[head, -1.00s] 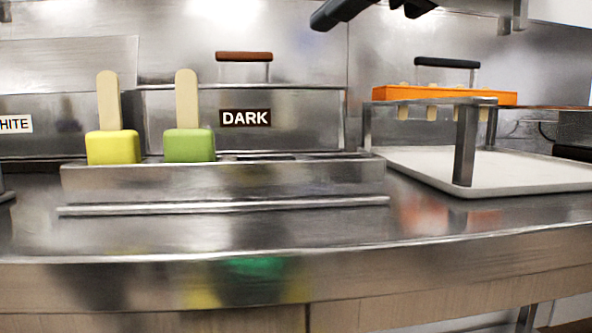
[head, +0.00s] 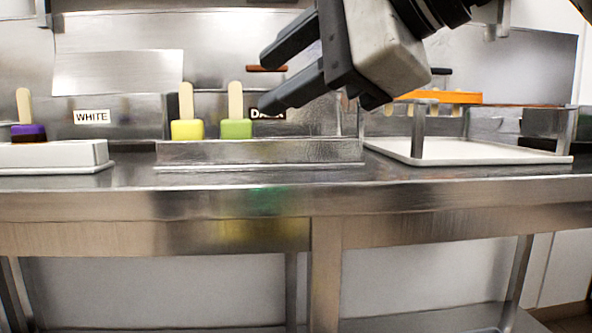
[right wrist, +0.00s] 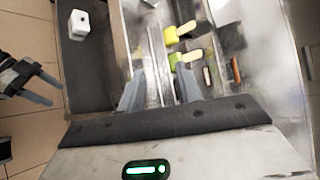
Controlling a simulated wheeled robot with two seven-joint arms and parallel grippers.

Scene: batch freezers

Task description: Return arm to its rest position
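My right gripper (head: 264,81) hangs in the upper middle of the head view, in front of the DARK label and the back wall. Its two fingers are spread with nothing between them. In the right wrist view its fingers (right wrist: 157,92) are also apart and empty. My left gripper is outside the head view. It shows at the left edge of the right wrist view (right wrist: 53,88), with two separated fingers and nothing between them.
A yellow pop (head: 187,129) and a green pop (head: 236,129) stand upright in a steel holder (head: 260,152). A purple-and-dark pop (head: 28,132) stands in a white holder (head: 55,155) at left. A white tray (head: 470,155) and orange rack (head: 440,97) are at right. The counter front is clear.

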